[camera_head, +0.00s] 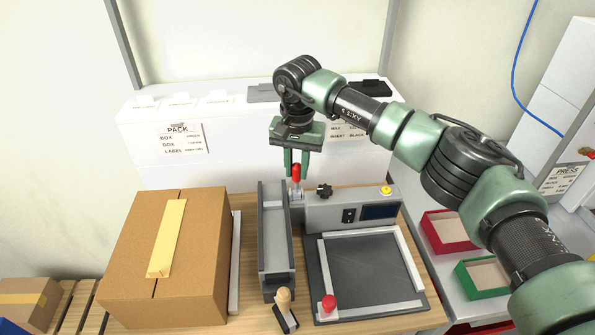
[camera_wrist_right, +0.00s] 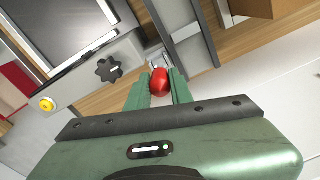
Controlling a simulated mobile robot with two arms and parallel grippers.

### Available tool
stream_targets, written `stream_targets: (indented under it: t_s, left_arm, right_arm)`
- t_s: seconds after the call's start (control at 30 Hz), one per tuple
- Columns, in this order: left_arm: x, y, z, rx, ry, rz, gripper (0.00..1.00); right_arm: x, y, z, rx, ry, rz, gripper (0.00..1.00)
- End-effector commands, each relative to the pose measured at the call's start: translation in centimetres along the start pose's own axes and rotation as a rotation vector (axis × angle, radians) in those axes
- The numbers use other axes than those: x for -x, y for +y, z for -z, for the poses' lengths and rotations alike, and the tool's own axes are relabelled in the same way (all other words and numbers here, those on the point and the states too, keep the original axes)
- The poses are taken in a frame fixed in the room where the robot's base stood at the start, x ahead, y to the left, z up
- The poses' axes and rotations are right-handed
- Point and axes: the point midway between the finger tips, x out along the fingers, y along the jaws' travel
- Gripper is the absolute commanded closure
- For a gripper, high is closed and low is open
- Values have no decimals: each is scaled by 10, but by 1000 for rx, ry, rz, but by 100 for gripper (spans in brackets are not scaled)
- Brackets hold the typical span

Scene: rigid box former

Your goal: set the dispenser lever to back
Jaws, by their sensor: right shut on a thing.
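The dispenser lever has a red knob (camera_head: 296,171) and stands at the back of the grey dispenser channel (camera_head: 276,228), beside the control box. My right gripper (camera_head: 297,170) reaches down from above with its green fingers around the red knob. In the right wrist view the red knob (camera_wrist_right: 160,82) sits between the two fingertips (camera_wrist_right: 160,86), and the gripper is shut on it. The lever's lower part is mostly hidden behind the knob and fingers in that view. My left gripper is not in view.
The control box (camera_head: 330,210) with a black star knob (camera_head: 324,190) and yellow button (camera_head: 386,190) stands right of the lever. A large cardboard box (camera_head: 200,255) is at left. A framed black plate (camera_head: 365,270), red-knobbed post (camera_head: 328,303) and wooden-handled stamp (camera_head: 285,305) are in front.

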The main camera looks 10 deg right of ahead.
Motion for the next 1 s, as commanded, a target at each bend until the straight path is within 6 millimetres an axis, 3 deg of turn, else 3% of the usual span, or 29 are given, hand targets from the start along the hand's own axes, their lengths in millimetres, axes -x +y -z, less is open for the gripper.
stream_targets:
  t_s: [0.43, 0.97, 1.0]
  left_arm:
    - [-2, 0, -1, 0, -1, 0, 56]
    - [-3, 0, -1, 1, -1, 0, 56]
    - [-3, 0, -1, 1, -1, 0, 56]
  right_arm:
    - [-2, -5, 15, -2, -130, -47, 100]
    - [-1, -5, 16, -1, -156, -47, 100]
    - [-1, -5, 16, -1, -156, -47, 67]
